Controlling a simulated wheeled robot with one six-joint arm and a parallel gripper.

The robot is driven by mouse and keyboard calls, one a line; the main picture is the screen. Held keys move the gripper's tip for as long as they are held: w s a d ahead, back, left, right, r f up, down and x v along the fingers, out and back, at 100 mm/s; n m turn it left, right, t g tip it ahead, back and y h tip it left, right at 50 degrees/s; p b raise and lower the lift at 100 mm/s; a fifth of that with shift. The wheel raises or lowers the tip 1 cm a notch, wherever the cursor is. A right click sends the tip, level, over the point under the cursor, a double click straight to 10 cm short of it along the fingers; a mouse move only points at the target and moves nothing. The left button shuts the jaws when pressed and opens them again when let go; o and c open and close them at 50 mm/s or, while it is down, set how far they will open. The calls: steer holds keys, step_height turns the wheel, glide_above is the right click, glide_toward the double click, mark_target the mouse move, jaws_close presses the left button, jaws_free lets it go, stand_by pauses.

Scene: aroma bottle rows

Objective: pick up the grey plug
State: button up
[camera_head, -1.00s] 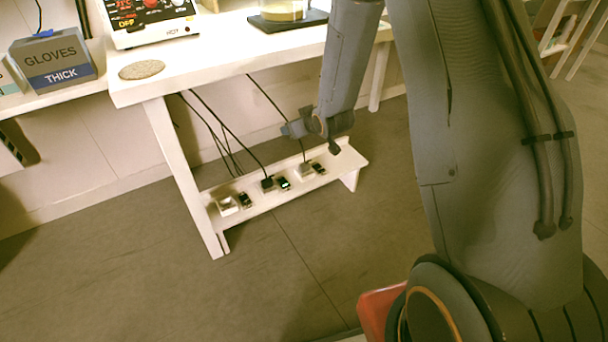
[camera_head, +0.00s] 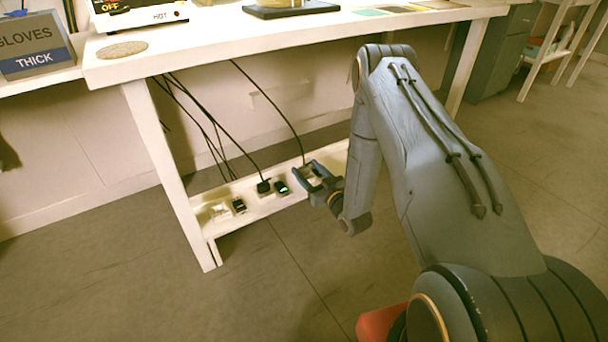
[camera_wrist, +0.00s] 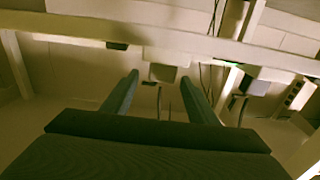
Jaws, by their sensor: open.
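The grey plug (camera_wrist: 163,73) shows in the wrist view as a pale grey block on the shelf, with its cable running from it. It appears between my fingertips in that view, farther off than they are. In the head view the plug (camera_head: 306,173) is mostly hidden by my gripper (camera_head: 308,170), and its black cable rises behind. My gripper, also in the wrist view (camera_wrist: 160,76), is open and empty, with its fingers directed toward the shelf. I cannot tell the exact gap between fingers and plug.
The low white shelf (camera_head: 248,208) also holds a black plug (camera_head: 264,186), a green-lit switch (camera_head: 282,187), a dark switch (camera_head: 239,205) and a white socket (camera_head: 219,211). The tabletop (camera_head: 215,35) is above. A table leg (camera_head: 172,180) stands at left. Floor in front is clear.

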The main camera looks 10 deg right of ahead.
mark_target(298, 161)
steer(key=shift+b+x, duration=1.75)
steer(key=shift+x, duration=1.3)
steer(key=shift+a, duration=0.1)
steer(key=c, duration=1.1)
step_height(298, 161, up, 10)
steer(key=p, duration=0.5)
